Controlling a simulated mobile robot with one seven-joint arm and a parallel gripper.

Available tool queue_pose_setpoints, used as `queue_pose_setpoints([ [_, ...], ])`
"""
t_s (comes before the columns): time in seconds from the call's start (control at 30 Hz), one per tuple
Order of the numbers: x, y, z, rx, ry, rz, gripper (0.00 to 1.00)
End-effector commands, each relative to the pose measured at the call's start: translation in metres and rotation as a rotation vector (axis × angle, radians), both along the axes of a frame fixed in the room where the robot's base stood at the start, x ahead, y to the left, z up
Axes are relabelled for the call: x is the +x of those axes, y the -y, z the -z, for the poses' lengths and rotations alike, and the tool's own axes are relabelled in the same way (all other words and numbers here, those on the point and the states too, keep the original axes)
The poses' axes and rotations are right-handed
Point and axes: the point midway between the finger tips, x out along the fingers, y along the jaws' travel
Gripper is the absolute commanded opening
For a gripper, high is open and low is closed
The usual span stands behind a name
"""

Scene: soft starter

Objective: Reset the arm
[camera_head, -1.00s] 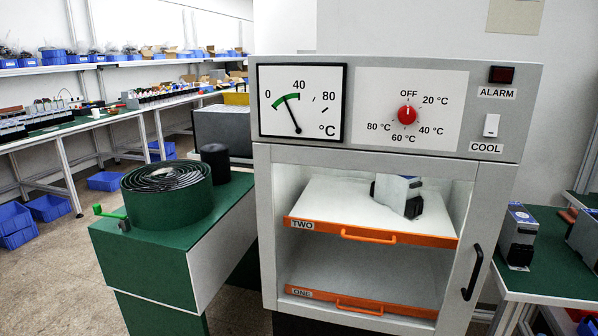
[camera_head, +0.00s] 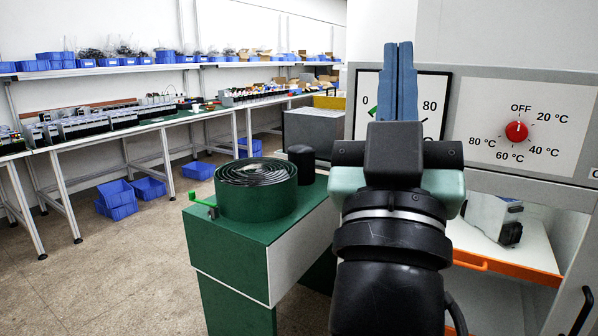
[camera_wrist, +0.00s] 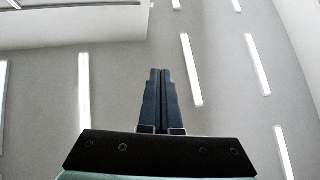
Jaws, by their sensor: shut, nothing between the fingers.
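My gripper (camera_head: 398,82) stands upright in front of the grey oven cabinet in the head view, its two blue fingers together and pointing up. It covers part of the temperature gauge (camera_head: 435,105). The fingers also show shut and empty in the wrist view (camera_wrist: 160,75), against the ceiling. They touch nothing that I can see.
The oven's red knob (camera_head: 516,131) points to OFF. A grey device (camera_head: 492,217) sits on the oven's upper shelf. At left of my arm stands a green stand with a coiled green drum (camera_head: 256,190).

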Motion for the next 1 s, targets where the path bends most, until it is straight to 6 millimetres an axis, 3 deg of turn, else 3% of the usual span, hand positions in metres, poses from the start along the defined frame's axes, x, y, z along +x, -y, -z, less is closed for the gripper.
queue_pose_setpoints([
  [0.03, -0.015, -0.031, -0.011, 0.022, 0.029, -0.105, 0.0],
  [0.2, -0.069, -0.116, -0.035, 0.075, 0.081, -0.438, 0.0],
  [0.3, -0.066, -0.114, -0.072, 0.079, 0.075, -0.436, 0.0],
  [0.6, -0.065, -0.113, -0.145, 0.077, 0.074, -0.431, 0.0],
  [0.77, -0.065, -0.113, -0.161, 0.076, 0.074, -0.429, 0.0],
  [1.0, -0.065, -0.112, -0.161, 0.076, 0.074, -0.429, 0.0],
])
